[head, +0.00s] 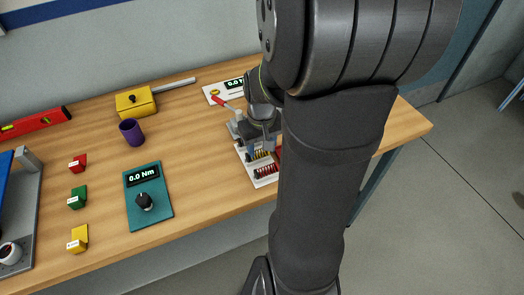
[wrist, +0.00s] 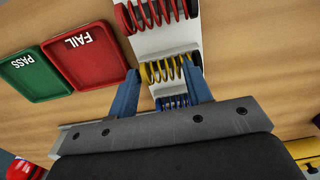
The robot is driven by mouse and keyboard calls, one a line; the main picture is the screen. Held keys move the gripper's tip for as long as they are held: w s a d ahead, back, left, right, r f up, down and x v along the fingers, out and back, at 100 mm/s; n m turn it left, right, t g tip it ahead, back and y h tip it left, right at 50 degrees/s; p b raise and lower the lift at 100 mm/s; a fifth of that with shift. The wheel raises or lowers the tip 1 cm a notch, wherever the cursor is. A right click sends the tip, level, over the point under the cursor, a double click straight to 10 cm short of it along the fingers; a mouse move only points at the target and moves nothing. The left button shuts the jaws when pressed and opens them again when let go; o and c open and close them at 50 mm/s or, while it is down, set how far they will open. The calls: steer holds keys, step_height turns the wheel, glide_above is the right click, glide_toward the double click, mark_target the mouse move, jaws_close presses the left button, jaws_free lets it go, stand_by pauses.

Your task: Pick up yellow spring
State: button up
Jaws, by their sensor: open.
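The yellow spring (wrist: 167,71) lies across a white holder (wrist: 165,40) in the wrist view, between a red spring (wrist: 150,14) and a blue spring (wrist: 173,102). My gripper (wrist: 162,77) is open, with its two blue fingertips at either end of the yellow spring. I cannot tell whether the fingers touch it. The blue spring is partly hidden behind the gripper body. In the head view the yellow spring (head: 260,155) and red spring (head: 266,171) show beside my arm, and my gripper (head: 258,143) is above the holder, partly hidden.
A red FAIL tray (wrist: 86,55) and a green PASS tray (wrist: 35,75) lie left of the holder in the wrist view. In the head view a teal torque meter (head: 148,190), a purple cup (head: 132,132) and a yellow box (head: 135,101) stand left on the wooden table (head: 200,150).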

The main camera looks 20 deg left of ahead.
steer(key=shift+c, duration=0.4)
steer(key=c, duration=0.7)
steer(key=shift+o, duration=0.2)
steer(key=shift+r, duration=0.15)
